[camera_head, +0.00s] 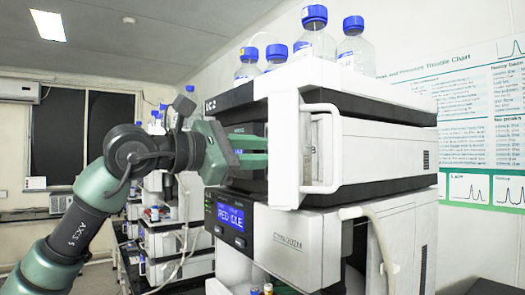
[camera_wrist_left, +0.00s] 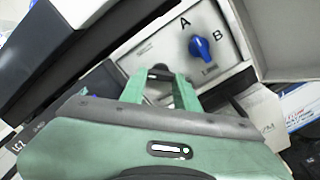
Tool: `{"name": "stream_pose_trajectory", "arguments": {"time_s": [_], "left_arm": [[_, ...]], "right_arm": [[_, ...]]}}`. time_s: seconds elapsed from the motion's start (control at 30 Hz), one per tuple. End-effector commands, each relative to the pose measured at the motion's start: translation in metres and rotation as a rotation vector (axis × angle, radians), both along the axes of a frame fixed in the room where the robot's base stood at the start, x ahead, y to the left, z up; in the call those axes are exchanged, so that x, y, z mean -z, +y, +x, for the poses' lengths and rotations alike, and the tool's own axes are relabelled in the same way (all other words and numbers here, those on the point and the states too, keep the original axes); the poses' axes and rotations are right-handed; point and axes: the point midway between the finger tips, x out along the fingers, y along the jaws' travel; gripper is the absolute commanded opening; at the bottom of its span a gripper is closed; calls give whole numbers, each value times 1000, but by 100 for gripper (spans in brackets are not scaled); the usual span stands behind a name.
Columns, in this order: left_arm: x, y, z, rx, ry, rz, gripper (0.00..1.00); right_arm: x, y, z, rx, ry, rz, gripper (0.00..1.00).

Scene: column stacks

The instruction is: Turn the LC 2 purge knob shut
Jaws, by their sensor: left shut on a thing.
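The LC 2 stack (camera_head: 232,98) stands in the middle of the head view, its label on the upper left edge. My left gripper (camera_head: 267,152) reaches from the left into the open front of its middle module. In the left wrist view, the green fingers of my left gripper (camera_wrist_left: 160,80) are on either side of a small dark knob (camera_wrist_left: 158,72), shut on it. It appears to be the purge knob; the fingers partly hide it, and its turn angle cannot be told. The knob is hidden in the head view. My right gripper is not in view.
A blue selector knob (camera_wrist_left: 201,48) marked A and B sits close to the right of my fingers. An open white door with a handle (camera_head: 335,150) stands right of my gripper. Blue-capped bottles (camera_head: 312,42) stand on top. A lit display (camera_head: 230,217) is below.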

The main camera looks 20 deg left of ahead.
Motion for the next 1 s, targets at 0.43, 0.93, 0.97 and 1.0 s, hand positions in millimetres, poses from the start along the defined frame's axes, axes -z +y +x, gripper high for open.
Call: {"name": "stream_pose_trajectory", "arguments": {"time_s": [0.43,0.93,0.97,1.0], "left_arm": [[-3,1,1,-1,-259,329,0],[-4,1,1,-2,-462,590,0],[-4,1,1,-2,-468,597,0],[-4,1,1,-2,-476,608,0]], "right_arm": [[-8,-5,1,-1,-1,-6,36],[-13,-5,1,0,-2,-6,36],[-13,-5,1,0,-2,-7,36],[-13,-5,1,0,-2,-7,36]]}}
